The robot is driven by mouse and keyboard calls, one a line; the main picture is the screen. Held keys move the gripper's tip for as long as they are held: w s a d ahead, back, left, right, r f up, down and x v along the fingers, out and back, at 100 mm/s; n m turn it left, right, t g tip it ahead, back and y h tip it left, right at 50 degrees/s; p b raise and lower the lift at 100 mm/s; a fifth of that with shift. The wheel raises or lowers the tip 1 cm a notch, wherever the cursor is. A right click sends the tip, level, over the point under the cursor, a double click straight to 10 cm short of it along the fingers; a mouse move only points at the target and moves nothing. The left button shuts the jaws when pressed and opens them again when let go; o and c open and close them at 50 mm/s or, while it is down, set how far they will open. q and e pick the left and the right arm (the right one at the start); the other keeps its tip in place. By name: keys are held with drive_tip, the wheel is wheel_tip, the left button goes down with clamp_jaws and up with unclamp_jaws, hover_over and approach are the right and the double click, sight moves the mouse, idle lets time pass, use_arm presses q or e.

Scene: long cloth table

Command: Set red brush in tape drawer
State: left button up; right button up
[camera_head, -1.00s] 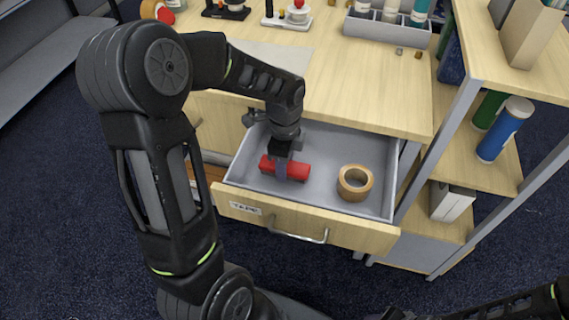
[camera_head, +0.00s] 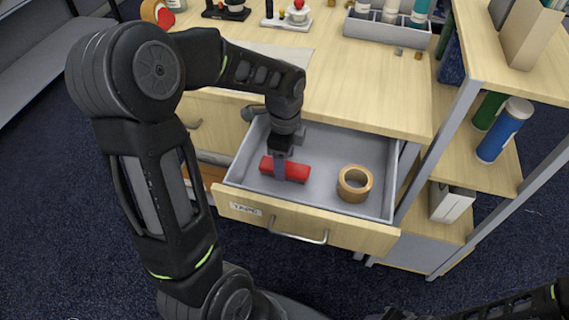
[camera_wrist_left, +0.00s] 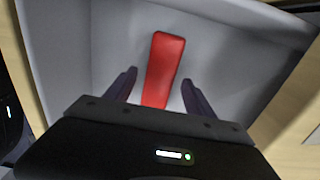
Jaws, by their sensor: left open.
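The red brush (camera_head: 297,171) lies in the open tape drawer (camera_head: 325,143), left of a roll of tape. It also shows in the left wrist view (camera_wrist_left: 163,70) as a red block on the grey drawer floor. My left gripper (camera_head: 280,174) is down inside the drawer over the brush. In the left wrist view its two fingers (camera_wrist_left: 158,92) are spread, one on each side of the brush with gaps. The drawer front carries a label reading TAPE (camera_head: 246,209). My right gripper is not in view.
A tan tape roll (camera_head: 355,183) sits in the drawer's right part. The wooden desk top (camera_head: 370,95) is above the drawer. A shelf post (camera_head: 455,125) and a blue bottle (camera_head: 505,130) stand to the right. A drawer handle (camera_head: 300,238) sticks out in front.

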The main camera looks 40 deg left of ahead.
use_arm(q)
wheel_tip(320, 180, up, 10)
drive_tip(key=shift+p, duration=0.35)
drive_tip(key=shift+f, duration=0.1)
idle(0.4)
